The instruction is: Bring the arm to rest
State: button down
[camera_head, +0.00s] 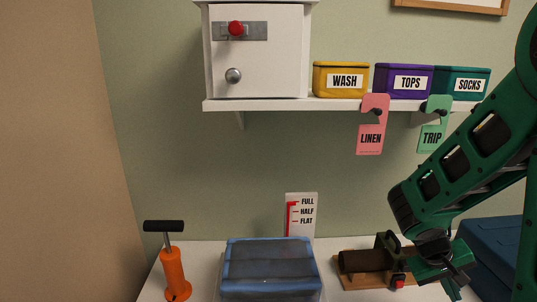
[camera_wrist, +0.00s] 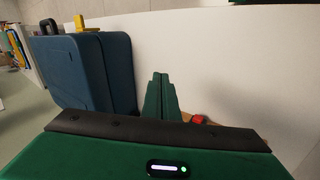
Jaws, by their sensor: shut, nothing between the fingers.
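My green arm comes in from the right edge in the head view and bends down towards the table. My gripper (camera_head: 454,290) is low at the bottom right, beside a wooden board with a dark roll. In the wrist view my gripper (camera_wrist: 160,80) shows two green fingers side by side, shut with nothing between them. Part of the gripper is hard to make out against the dark parts behind it in the head view.
The dark roll (camera_head: 365,260) and a small red part (camera_head: 398,281) are close to my gripper. A blue case (camera_wrist: 85,70) stands nearby. A blue-lidded box (camera_head: 268,265) and an orange pump (camera_head: 174,273) are further left. The shelf (camera_head: 270,105) holds labelled boxes and a white cabinet (camera_head: 260,65).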

jog(key=s+a+r+m+y, duration=0.2)
jog(key=s+a+r+y, duration=0.1)
jog(key=s, duration=0.4)
jog(key=s+a+r+m+y, duration=0.2)
jog(key=s+a+r+y, duration=0.1)
jog(key=s+r, duration=0.3)
jog(key=shift+s+r+m+y, duration=0.3)
jog(key=shift+s+y, duration=0.2)
jog(key=shift+s, duration=0.6)
jog(key=shift+w+d+f, duration=0.1)
jog(key=shift+w+f, duration=0.2)
jog(key=shift+w, duration=0.3)
